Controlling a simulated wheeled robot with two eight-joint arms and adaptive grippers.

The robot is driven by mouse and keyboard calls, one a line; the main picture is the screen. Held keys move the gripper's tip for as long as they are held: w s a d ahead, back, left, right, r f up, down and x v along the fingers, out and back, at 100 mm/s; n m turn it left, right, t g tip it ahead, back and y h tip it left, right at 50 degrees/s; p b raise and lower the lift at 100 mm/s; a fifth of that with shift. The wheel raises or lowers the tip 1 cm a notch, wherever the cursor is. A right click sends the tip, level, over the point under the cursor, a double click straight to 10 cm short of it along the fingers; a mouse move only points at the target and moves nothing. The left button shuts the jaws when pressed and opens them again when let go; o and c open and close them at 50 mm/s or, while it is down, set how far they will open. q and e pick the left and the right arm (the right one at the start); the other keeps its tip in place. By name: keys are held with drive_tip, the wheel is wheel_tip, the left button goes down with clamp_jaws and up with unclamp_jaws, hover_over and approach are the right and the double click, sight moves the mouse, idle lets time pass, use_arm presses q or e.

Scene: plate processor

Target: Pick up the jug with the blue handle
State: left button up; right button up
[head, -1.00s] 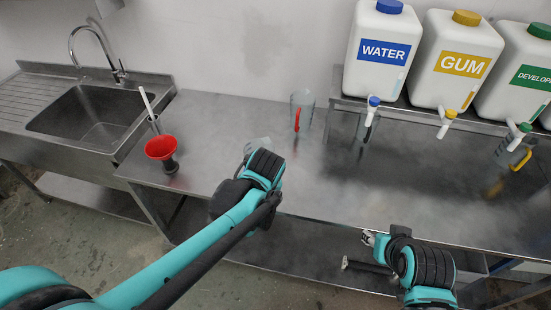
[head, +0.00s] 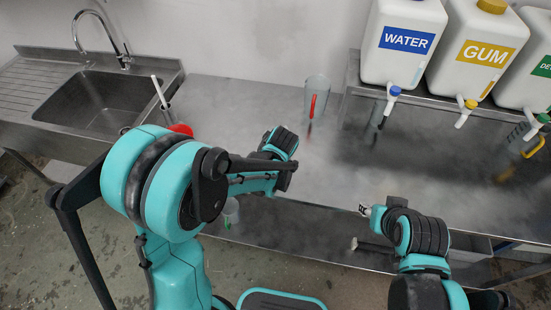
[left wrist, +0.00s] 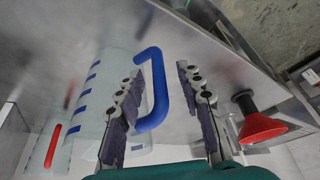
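The jug with the blue handle is clear with blue marks. In the left wrist view its blue handle (left wrist: 160,90) lies between the fingers of my left gripper (left wrist: 165,112), and its clear body (left wrist: 95,95) is on the left, partly behind one finger. The fingers are open, with space on the right side of the handle; whether the left finger touches it I cannot tell. In the head view my left arm hides this jug and the left gripper's fingertips. My right gripper (head: 365,210) is over the counter's front edge, away from the jug; its finger gap is too small to read.
A jug with a red handle (head: 317,95) stands at the back; a yellow-handled one (head: 534,147) is at right. A red funnel (left wrist: 262,128) is beside my left gripper. White containers, WATER (head: 402,45) and GUM (head: 480,60), stand on a raised shelf. The middle counter is clear.

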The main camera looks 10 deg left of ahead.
use_arm(q)
clamp_jaws()
idle(0.3)
